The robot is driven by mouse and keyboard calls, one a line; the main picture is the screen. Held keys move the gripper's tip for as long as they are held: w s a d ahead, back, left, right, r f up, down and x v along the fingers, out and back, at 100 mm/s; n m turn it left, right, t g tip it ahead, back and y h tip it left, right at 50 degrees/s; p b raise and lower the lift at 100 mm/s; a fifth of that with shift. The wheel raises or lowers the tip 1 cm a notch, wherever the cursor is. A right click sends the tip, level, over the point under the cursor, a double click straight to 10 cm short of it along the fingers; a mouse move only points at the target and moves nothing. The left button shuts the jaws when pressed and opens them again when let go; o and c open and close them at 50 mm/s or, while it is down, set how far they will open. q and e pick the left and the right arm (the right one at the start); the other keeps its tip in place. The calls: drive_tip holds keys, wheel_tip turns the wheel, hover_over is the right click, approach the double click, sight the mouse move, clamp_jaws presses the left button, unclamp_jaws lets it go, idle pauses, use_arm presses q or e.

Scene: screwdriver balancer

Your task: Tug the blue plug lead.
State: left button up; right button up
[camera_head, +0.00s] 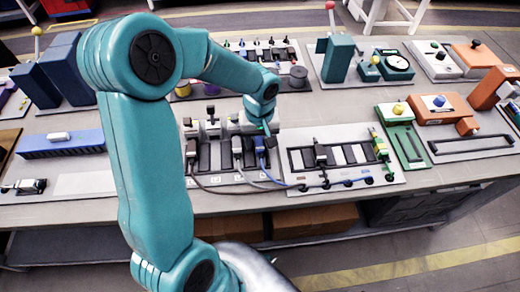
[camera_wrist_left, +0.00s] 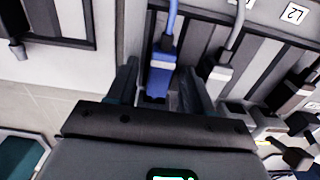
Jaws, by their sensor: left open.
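The blue plug (camera_head: 260,146) sits in the black-framed socket strip in the head view. Its blue lead (camera_head: 278,178) runs down and right along the panel's front. In the left wrist view the blue plug (camera_wrist_left: 160,76) lies between my fingers, with the blue lead (camera_wrist_left: 172,22) leading away at the top. My left gripper (camera_head: 268,130) is at the plug; in the wrist view its fingers (camera_wrist_left: 160,92) stand apart, one on each side. I cannot tell whether either finger touches the plug. My right gripper is not in view.
A grey plug (camera_head: 237,148) with a grey lead sits just left of the blue one; it also shows in the wrist view (camera_wrist_left: 220,72). A second panel (camera_head: 350,183) with dark and white slots stands to the right. The bench's front edge is bare.

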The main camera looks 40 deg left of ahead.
use_arm(q)
drive_tip(key=c, duration=0.9)
clamp_jaws()
drive_tip(key=shift+w+a+r, duration=0.1)
drive_tip(key=shift+a, duration=0.05)
drive_tip(key=o, duration=0.9)
unclamp_jaws()
